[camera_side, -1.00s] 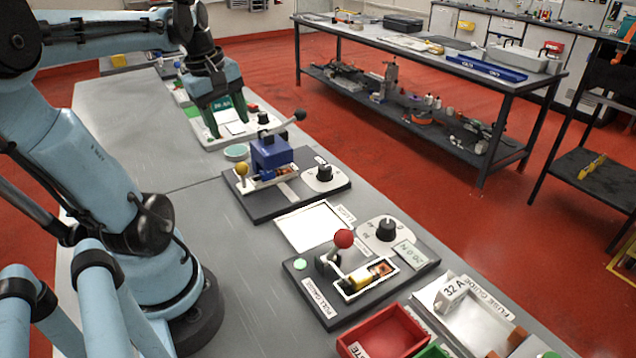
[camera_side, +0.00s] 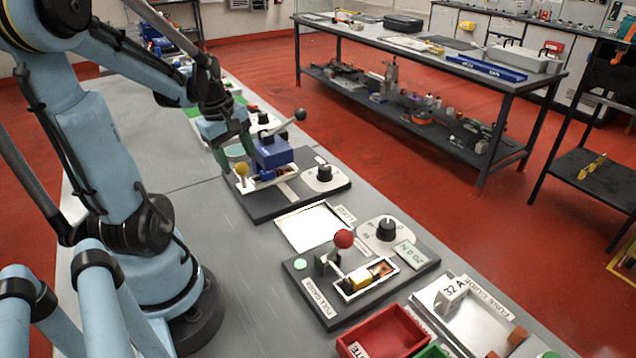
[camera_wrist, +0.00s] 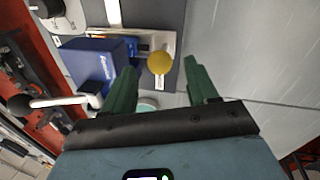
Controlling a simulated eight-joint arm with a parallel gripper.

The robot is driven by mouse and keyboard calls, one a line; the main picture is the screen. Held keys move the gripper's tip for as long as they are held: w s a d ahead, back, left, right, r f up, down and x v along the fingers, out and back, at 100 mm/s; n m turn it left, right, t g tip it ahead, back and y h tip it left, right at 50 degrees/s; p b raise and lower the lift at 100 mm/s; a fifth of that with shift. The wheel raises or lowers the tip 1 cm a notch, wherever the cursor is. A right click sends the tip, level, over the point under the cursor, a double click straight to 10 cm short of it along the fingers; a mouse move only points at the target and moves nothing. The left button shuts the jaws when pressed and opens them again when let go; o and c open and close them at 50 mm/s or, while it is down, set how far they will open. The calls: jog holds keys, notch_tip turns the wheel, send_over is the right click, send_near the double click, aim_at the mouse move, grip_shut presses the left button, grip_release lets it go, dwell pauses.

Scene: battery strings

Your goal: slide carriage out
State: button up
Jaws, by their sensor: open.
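The blue block (camera_side: 270,151) stands over a white-framed carriage track (camera_side: 265,181) on a dark base plate (camera_side: 300,196). A yellow ball knob (camera_side: 242,169) sits at the track's left end, and a grey lever with a dark ball (camera_side: 299,115) rises behind the block. My gripper (camera_side: 233,158) is open, its green fingers just above and beside the yellow knob. In the wrist view the knob (camera_wrist: 160,62) shows between and slightly beyond the fingers of my gripper (camera_wrist: 162,82). The blue block (camera_wrist: 95,60) is left of the fingers there. I cannot tell whether any finger touches the knob.
A dial (camera_side: 324,173) is on the same base. A pale green disc (camera_side: 235,151) lies near the gripper. The left bench surface is clear.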

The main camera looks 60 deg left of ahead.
jog(key=shift+w+f, duration=0.2)
jog(key=shift+f, duration=1)
grip_shut()
